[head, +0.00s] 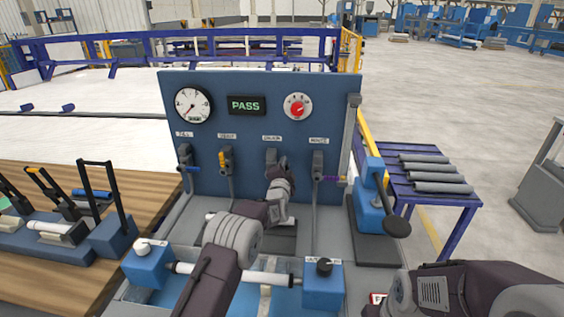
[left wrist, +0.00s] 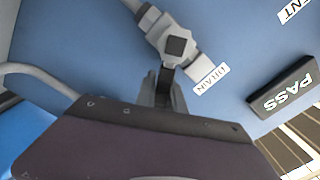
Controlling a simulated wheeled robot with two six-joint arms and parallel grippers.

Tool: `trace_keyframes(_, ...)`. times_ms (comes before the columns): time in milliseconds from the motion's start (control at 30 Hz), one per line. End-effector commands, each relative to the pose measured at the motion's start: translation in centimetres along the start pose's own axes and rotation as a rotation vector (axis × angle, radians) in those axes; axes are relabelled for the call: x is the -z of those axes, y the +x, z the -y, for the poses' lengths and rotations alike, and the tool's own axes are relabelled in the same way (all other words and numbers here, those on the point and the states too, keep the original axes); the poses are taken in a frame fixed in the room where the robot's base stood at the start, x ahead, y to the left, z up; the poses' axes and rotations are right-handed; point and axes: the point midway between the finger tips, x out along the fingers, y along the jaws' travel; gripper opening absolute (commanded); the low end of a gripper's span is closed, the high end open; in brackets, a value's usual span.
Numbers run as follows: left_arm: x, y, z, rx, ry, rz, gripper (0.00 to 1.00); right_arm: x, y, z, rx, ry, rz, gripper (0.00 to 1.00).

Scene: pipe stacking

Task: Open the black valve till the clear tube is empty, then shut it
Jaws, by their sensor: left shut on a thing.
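The black valve (left wrist: 176,46) sits on the blue panel at the DRAIN label (left wrist: 210,79). Its grey body and dark square cap show in the left wrist view. My left gripper (left wrist: 163,92) is shut on the valve's dark lever, just below the cap in that view. In the head view my left gripper (head: 277,164) is at the DRAIN valve and hides most of it. An upright tube (head: 350,135) stands at the panel's right edge; I cannot tell any liquid level in it. My right forearm shows at lower right, but its gripper is out of view.
The blue panel (head: 255,95) carries a dial gauge (head: 193,105), a PASS display (head: 247,105) and a red knob (head: 297,106). A yellow-handled valve (head: 224,160) is to the left, a purple-handled one (head: 333,179) to the right. A hand pump (head: 371,205) stands at right.

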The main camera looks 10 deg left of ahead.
Motion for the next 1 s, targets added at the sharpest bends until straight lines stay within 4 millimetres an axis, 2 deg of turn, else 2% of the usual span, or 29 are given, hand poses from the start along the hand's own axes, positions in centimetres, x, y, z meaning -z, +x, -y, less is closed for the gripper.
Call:
trace_keyframes(500,-0.8,0.0,-2.2,-0.001,0.39,0.005,0.0,0.0,0.1,0.0,0.0,0.0,0.0,0.35)
trace_keyframes(1000,-1.0,0.1,-2.4,0.005,0.514,0.005,0.0,0.0,0.1,0.0,0.0,0.0,0.0,0.35)
